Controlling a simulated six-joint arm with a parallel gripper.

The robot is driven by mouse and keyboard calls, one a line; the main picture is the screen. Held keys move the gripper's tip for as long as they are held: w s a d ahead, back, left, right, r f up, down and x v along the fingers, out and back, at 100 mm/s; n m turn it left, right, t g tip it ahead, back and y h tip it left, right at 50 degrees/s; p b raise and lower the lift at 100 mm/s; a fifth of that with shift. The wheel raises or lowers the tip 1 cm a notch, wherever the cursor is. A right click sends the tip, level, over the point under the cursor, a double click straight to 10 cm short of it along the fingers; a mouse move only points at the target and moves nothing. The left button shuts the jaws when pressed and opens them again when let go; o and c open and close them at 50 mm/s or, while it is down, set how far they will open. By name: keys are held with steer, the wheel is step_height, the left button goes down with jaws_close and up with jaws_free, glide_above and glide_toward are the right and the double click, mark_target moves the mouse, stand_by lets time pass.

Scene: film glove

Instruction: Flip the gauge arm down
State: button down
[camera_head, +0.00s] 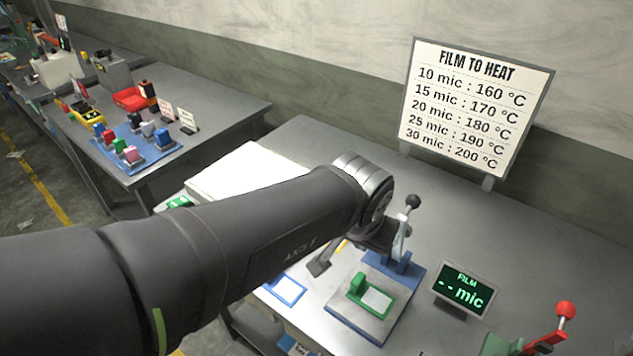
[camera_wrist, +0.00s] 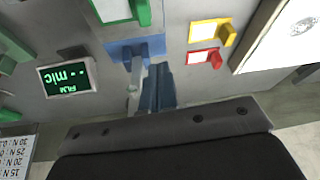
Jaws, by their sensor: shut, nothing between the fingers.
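The gauge is a grey plate (camera_head: 352,318) with a green-framed pad (camera_head: 376,299) and a blue mount (camera_head: 394,268) at its back. Its arm (camera_head: 402,240) stands upright from the mount, with a dark ball knob (camera_head: 413,201) on top. In the wrist view the blue mount (camera_wrist: 138,48) and pale arm are seen from above. My gripper (camera_wrist: 158,70) is shut and empty, close beside the gauge arm; I cannot tell whether they touch. In the head view my own arm hides most of the gripper. The film display (camera_head: 464,291) reads "-- mic".
A sign (camera_head: 473,103) stands behind the gauge. A red-knobbed lever (camera_head: 565,312) is at the lower right. Yellow (camera_wrist: 228,34) and red (camera_wrist: 205,58) framed pads lie nearby. A white panel (camera_head: 245,172) is behind my arm.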

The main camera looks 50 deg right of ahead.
steer(key=s+d+r+m+y, duration=0.1)
steer(key=s+d+r+y, duration=0.1)
steer(key=d+r, duration=0.6)
steer(key=s+d+r+g+y, duration=0.1)
steer(key=s+d+r+y, duration=0.1)
steer(key=d+r, duration=0.6)
steer(key=shift+s+d+r+m, duration=0.2)
steer(key=shift+d+r+m, duration=0.2)
steer(key=shift+r, duration=0.7)
steer(key=a+f, duration=0.4)
steer(key=f, duration=0.7)
